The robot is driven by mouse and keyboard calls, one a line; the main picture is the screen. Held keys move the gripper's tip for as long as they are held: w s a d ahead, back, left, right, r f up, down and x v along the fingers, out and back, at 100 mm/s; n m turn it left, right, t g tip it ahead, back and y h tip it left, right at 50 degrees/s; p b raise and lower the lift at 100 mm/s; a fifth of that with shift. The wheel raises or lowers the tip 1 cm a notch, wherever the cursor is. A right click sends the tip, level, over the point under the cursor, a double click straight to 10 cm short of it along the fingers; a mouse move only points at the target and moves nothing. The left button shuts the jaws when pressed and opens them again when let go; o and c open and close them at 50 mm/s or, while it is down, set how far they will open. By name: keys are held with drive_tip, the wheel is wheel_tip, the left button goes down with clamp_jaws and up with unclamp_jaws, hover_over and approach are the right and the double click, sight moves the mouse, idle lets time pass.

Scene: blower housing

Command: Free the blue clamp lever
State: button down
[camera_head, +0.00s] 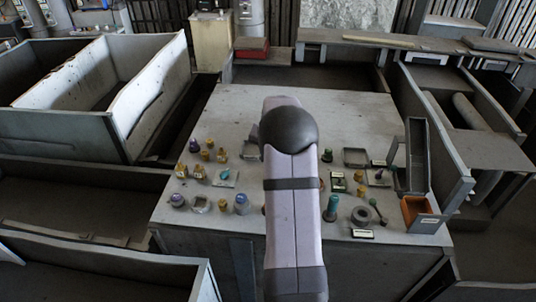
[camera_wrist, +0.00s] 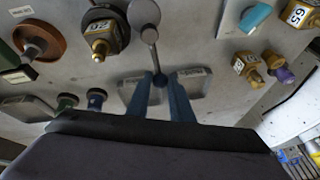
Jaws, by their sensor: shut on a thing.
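The clamp lever (camera_wrist: 153,50) shows in the middle of the wrist view as a thin grey rod on a round grey hub, with a dark, bluish ball at its near end. My gripper (camera_wrist: 160,79) has its two blue fingers on either side of this ball and is shut on it. Two pale labelled plates lie on the panel behind the fingers. In the head view my arm covers the lever and the fingers. How the lever's hub is seated cannot be told.
In the wrist view a yellow valve (camera_wrist: 101,35) stands close by the lever, with an orange dish (camera_wrist: 48,37) left and a teal knob (camera_wrist: 255,18) right. The grey workbench (camera_head: 280,97) carries several coloured knobs. A tall open-lidded box (camera_head: 417,155) stands at its right edge.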

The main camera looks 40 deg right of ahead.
drive_tip(key=shift+w+d+r, duration=0.1)
drive_tip(key=shift+r, duration=0.05)
drive_tip(key=c, duration=1.6)
unclamp_jaws()
drive_tip(key=shift+b+v, duration=1.25)
drive_tip(key=shift+v, duration=2.45)
